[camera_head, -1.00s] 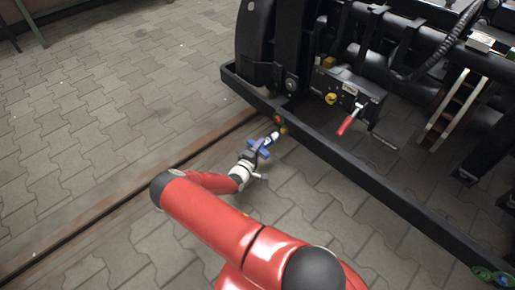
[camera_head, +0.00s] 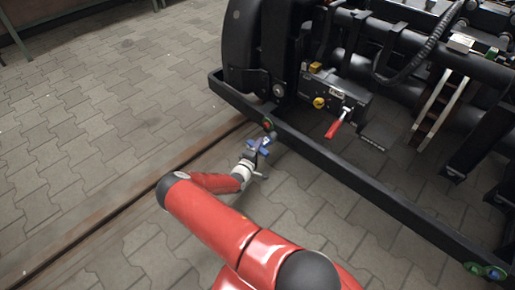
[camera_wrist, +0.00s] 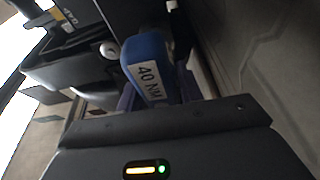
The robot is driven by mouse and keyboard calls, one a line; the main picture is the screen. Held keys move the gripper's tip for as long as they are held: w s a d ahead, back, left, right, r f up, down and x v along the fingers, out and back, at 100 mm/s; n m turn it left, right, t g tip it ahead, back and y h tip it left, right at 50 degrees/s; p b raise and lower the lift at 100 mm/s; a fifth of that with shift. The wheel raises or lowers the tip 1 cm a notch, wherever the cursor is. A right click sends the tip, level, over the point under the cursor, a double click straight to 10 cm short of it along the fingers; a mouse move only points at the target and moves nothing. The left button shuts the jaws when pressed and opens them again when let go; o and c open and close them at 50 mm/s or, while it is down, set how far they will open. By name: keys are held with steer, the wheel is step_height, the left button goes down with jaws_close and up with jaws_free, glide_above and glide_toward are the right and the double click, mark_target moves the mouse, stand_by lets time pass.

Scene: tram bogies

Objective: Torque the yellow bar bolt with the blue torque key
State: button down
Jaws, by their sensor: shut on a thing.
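My gripper (camera_head: 252,156) is shut on the blue torque key (camera_head: 259,145), beside the black bar along the front of the bogie. In the wrist view the key (camera_wrist: 146,62) has a blue body with a "40 NM" label and points away from the gripper. In the head view its tip is at or very close to the bar's side, just below a red spot (camera_head: 267,125). The yellow bar bolt cannot be made out now; the key's tip seems to cover it. I cannot tell whether the key is seated on it.
The black bar (camera_head: 340,178) runs from upper left to lower right, with a green fitting (camera_head: 485,270) at its right end. Behind it are a box with a yellow knob (camera_head: 319,102) and a red-handled lever (camera_head: 335,128). Open paving lies left of a floor rail (camera_head: 120,202).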

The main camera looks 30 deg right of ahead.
steer(key=shift+r, duration=0.1)
steer(key=shift+m+p, duration=0.3)
steer(key=shift+m, duration=0.6)
steer(key=shift+m+t+h, duration=0.3)
steer(key=shift+m+h, duration=0.1)
steer(key=shift+m, duration=0.7)
steer(key=shift+r+m+h, duration=0.1)
steer(key=shift+m+h, duration=0.4)
steer(key=shift+m, duration=0.6)
